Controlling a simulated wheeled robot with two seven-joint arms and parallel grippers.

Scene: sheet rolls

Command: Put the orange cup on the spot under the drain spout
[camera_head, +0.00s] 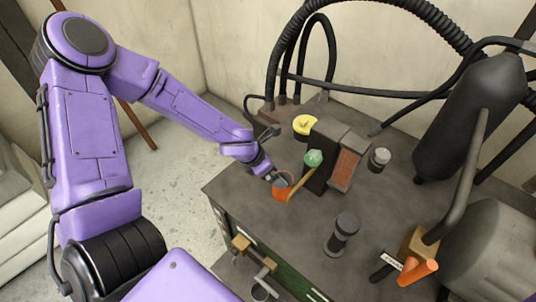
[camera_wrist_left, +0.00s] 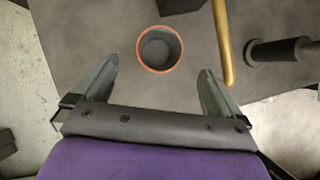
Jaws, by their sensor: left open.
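The orange cup (camera_head: 281,193) stands upright near the left edge of the dark bench top, below the end of my left arm. My left gripper (camera_head: 273,178) is open at the cup. In the left wrist view the cup (camera_wrist_left: 160,48) shows an orange rim and a dark, empty-looking inside. It lies ahead of and between the open fingers (camera_wrist_left: 158,66), with a gap on each side. A grey bent pipe (camera_head: 266,271) sticks out of the bench front, perhaps the drain spout, with a small round grey thing (camera_head: 260,292) under it. My right gripper is not in view.
A brass tube (camera_head: 301,183) runs close to the cup's right, near a green knob (camera_head: 314,158). A dark machine block (camera_head: 345,163) stands behind it. A dark cylinder (camera_head: 342,234) stands on the bench (camera_head: 390,210). Black hoses arch above; bench space lies ahead of the block.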

